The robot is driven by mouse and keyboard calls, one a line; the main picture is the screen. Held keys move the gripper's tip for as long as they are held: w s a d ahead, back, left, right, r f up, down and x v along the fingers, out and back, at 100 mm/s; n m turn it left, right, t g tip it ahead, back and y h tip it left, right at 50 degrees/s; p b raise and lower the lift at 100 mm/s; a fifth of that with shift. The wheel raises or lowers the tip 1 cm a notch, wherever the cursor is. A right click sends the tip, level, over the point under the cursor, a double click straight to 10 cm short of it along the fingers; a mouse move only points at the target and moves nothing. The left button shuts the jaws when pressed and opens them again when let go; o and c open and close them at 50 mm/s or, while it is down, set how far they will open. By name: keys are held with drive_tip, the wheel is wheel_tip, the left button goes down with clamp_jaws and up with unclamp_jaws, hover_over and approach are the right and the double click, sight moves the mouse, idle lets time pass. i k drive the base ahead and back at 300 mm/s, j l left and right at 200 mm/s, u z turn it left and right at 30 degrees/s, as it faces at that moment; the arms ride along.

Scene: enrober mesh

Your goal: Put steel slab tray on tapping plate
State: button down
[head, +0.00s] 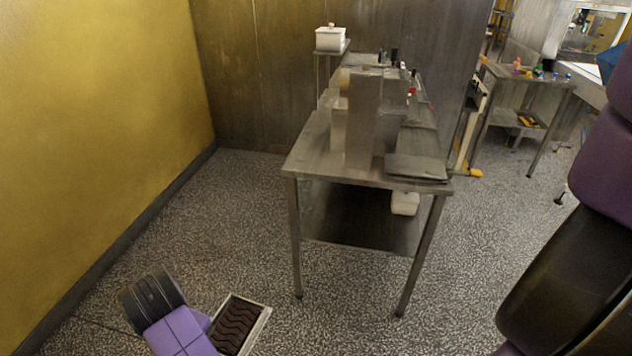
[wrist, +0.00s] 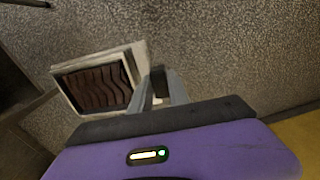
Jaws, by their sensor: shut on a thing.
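The steel slab tray (head: 258,331) is a pale rectangular tray with dark brown, wavy-topped slab in it. It is at the bottom left of the head view, above the speckled floor, and also shows in the wrist view (wrist: 139,58). My gripper (head: 212,322) is shut on the tray's edge; in the wrist view its fingers (wrist: 160,86) meet the tray's right side. A flat grey plate (head: 416,168) lies on the front right corner of the steel table. It may be the tapping plate; I cannot tell for sure.
The steel table (head: 310,157) carries a tall grey metal block (head: 363,120) behind and left of the plate. A white box (head: 330,39) stands on a stand behind. A yellow wall (head: 90,120) is at left. Open floor (head: 230,220) lies between wall and table.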

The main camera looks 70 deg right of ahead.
sight(417, 165)
drive_tip(key=z, duration=1.45)
